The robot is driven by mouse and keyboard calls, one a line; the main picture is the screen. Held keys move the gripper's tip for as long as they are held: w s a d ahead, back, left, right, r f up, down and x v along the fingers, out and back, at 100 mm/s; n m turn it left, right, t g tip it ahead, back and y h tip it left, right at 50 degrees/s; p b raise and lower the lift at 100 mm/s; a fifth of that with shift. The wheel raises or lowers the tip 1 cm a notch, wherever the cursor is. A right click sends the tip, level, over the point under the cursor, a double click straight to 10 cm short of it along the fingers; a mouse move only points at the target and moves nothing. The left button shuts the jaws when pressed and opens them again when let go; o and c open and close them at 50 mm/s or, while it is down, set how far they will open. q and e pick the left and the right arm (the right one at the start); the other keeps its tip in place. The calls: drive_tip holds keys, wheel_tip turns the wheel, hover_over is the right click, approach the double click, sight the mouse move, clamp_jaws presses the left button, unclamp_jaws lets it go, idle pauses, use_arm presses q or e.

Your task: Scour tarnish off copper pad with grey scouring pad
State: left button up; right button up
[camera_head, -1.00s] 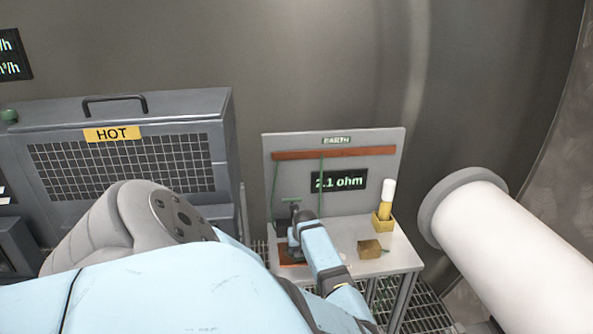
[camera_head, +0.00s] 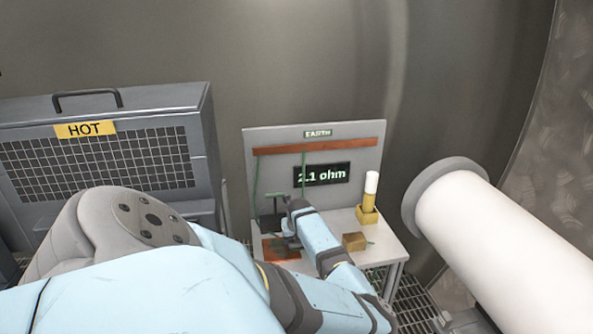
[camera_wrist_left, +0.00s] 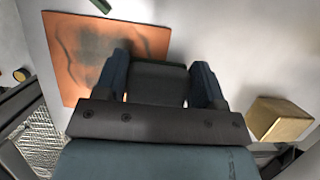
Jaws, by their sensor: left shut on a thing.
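The copper pad (camera_wrist_left: 150,38) lies flat on the small table, with a dark tarnish patch (camera_wrist_left: 95,45) on its upper left part in the left wrist view. In the head view the copper pad (camera_head: 283,250) shows only partly beside my arm. My left gripper (camera_wrist_left: 160,75) is shut on the grey scouring pad (camera_wrist_left: 158,82), a dark grey block between the fingers, over the lower right part of the copper pad. I cannot tell whether the scouring pad touches the copper. In the head view my left gripper (camera_head: 287,240) is largely hidden by its own arm. My right gripper is not in view.
A brass-coloured block (camera_head: 355,241) lies on the table (camera_head: 385,248) to the right. A yellow holder (camera_head: 368,214) with a white-topped bottle stands behind it. An EARTH backboard (camera_head: 370,160) reads 2.1 ohm. A HOT grilled unit (camera_head: 105,160) stands left, a white cylinder (camera_head: 490,235) right.

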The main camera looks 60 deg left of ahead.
sight(274, 240)
use_arm(q)
drive_tip(key=shift+s+a+p, duration=0.4)
drive_tip(key=shift+s+p, duration=0.05)
drive_tip(key=shift+s, duration=1.05)
drive_tip(key=shift+s+a+p, duration=0.45)
drive_tip(key=shift+s, duration=1.1)
drive_tip(key=shift+s+a+p, duration=0.4)
drive_tip(key=shift+s+p, duration=0.05)
drive_tip(key=shift+s, duration=1.05)
drive_tip(key=shift+s+a, duration=0.2)
drive_tip(key=shift+s, duration=0.4)
drive_tip(key=shift+w+a+f+b, duration=0.1)
drive_tip(key=shift+w+a+b, duration=0.25)
drive_tip(key=shift+a, duration=0.4)
drive_tip(key=shift+w+d, duration=0.25)
drive_tip(key=shift+w, duration=0.6)
drive_tip(key=shift+w+d, duration=0.25)
drive_tip(key=shift+w, duration=0.55)
drive_tip(key=shift+w+d+b, duration=0.25)
drive_tip(key=shift+w+b, duration=0.05)
drive_tip(key=shift+w, duration=0.45)
drive_tip(key=shift+w+d+b, duration=0.2)
drive_tip(key=shift+w+b, duration=0.05)
drive_tip(key=shift+w, duration=0.45)
drive_tip(key=shift+w+d+b, duration=0.3)
drive_tip(key=shift+w, duration=0.7)
drive_tip(key=shift+w+d+b, duration=0.25)
drive_tip(key=shift+w, duration=0.75)
drive_tip(key=shift+r+p, duration=2)
drive_tip(key=shift+r, duration=1.1)
